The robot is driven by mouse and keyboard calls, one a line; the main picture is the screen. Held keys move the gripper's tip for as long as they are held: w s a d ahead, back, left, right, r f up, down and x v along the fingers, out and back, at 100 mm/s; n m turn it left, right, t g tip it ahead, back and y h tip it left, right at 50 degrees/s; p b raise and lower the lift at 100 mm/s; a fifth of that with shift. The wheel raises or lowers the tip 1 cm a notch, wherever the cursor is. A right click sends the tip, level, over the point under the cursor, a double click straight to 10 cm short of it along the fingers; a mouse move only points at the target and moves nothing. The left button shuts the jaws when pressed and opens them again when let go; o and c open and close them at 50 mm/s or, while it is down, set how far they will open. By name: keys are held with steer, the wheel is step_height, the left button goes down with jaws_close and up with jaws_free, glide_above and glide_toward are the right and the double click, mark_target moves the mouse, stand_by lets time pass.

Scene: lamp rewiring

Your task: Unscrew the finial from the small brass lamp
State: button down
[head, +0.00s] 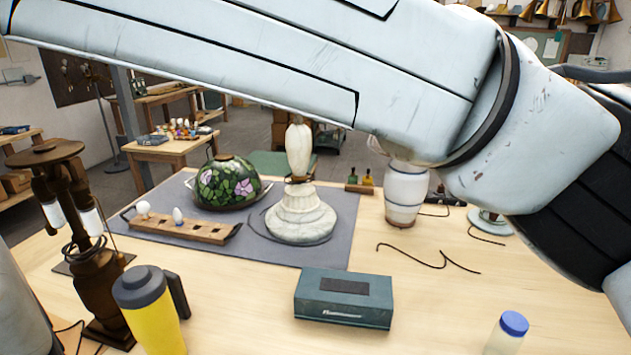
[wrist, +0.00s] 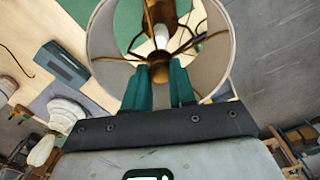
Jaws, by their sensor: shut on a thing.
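In the wrist view, the small brass lamp (wrist: 160,13) is seen from above through its round pale shade (wrist: 220,62). A white bulb (wrist: 161,36) and several thin brass spokes show inside. The spokes meet at the brown-brass finial (wrist: 159,74) in the shade's middle. My gripper (wrist: 160,79), with teal fingers, is shut on the finial, one finger on each side. The fingers hide part of the finial and the near side of the shade. The thread under the finial is not visible. My arm crosses the head view, where neither the gripper nor this lamp shows.
In the head view, a flowered glass shade (head: 228,182), a wooden bulb rack (head: 181,226) and a white lamp base (head: 300,217) are on a grey mat (head: 340,205). A teal box (head: 343,299), yellow cup (head: 150,318) and bronze lamp (head: 98,285) stand nearer.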

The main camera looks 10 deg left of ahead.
steer(key=shift+n, duration=0.3)
steer(key=c, duration=0.9)
jaws_free()
steer(key=shift+d, duration=0.1)
steer(key=shift+o, duration=0.2)
